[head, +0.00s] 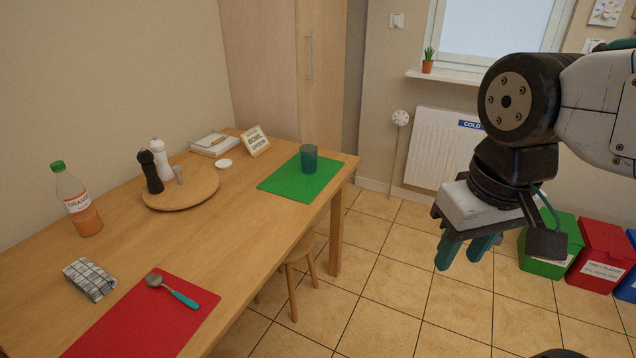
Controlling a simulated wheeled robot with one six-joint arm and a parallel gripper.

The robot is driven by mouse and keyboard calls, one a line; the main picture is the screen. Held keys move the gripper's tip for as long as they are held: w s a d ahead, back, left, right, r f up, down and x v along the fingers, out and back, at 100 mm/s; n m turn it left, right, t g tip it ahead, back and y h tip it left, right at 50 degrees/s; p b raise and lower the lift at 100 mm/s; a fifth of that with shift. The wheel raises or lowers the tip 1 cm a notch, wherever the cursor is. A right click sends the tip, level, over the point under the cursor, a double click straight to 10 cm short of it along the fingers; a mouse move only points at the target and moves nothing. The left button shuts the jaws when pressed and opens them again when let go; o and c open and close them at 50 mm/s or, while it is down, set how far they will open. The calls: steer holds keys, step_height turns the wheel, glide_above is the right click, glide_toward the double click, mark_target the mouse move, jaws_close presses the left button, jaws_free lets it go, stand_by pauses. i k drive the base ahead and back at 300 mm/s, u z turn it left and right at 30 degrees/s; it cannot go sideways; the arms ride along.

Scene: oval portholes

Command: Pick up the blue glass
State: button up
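The blue glass (308,159) stands upright on a green placemat (291,185) near the far right corner of the wooden table (215,240). My gripper (462,252) hangs at the right of the head view, over the floor and clear of the table, well to the right of the glass. Its teal fingers point down. I cannot tell from this angle how far apart the fingers are. I see nothing held in it.
A round wooden board (200,193) holds salt and pepper mills. An orange bottle (78,200), a red placemat (150,318) with a spoon, a folded cloth (90,279) and a small sign (255,142) are on the table. A stool (292,270) is tucked at its side. Bins (600,250) stand right.

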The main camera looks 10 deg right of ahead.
mark_target(309, 160)
steer(key=z, duration=1.5)
steer(key=i, duration=2.4)
steer(key=u, duration=1.2)
steer(key=i, duration=0.8)
steer(key=u, duration=0.9)
